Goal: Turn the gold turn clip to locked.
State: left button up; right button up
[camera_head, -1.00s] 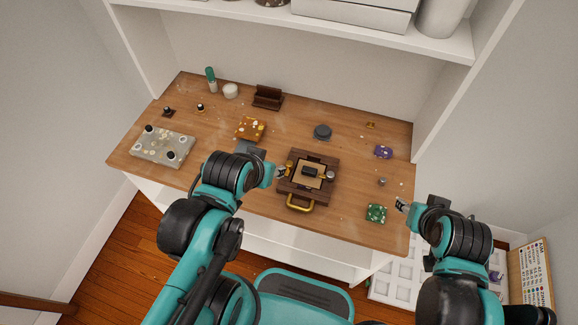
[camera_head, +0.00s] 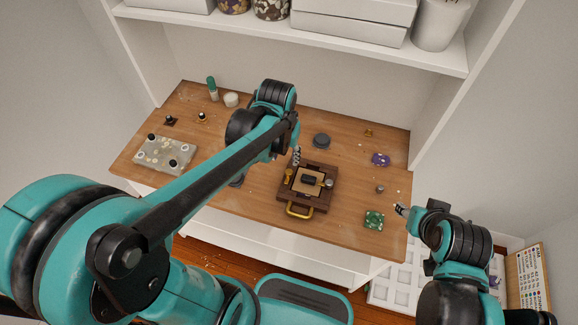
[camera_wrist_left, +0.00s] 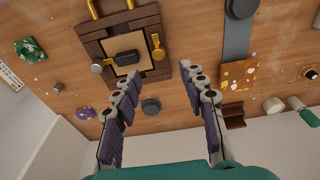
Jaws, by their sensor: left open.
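A dark wooden frame (camera_head: 322,199) with a gold handle (camera_head: 299,212) lies on the table. It also shows in the left wrist view (camera_wrist_left: 97,48). The gold turn clip (camera_head: 289,175) sits on its left side in the head view; the left wrist view shows it at the frame's right edge (camera_wrist_left: 157,46). A silver clip (camera_head: 328,183) is on the opposite side. A black block (camera_wrist_left: 126,57) lies in the middle. My left gripper (camera_wrist_left: 162,74) is open and empty, above the frame's back edge near the gold clip, apart from it. My right gripper (camera_head: 401,209) is by the table's right edge, too small to read.
A grey puck (camera_head: 322,140) lies behind the frame. A purple piece (camera_head: 380,159) and a green piece (camera_head: 374,219) lie to the right. A pale board (camera_head: 165,153) is at left. An orange piece (camera_wrist_left: 238,74) shows in the left wrist view. A shelf (camera_head: 290,35) overhangs the back.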

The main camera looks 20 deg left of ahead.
aim_at(289, 172)
pick_arm(q)
jog(key=shift+g, duration=0.8)
jog(key=w+f, duration=0.1)
jog(key=f, duration=0.1)
jog(key=w+f, duration=0.1)
jog(key=shift+w+d+f, duration=0.2)
jog(key=shift+w+d, duration=0.05)
jog(key=shift+w, duration=0.05)
notch_tip(289, 172, down, 8)
jog(key=b, duration=0.2)
jog(key=shift+r+b, duration=0.2)
jog(key=shift+b, duration=0.15)
grip_shut()
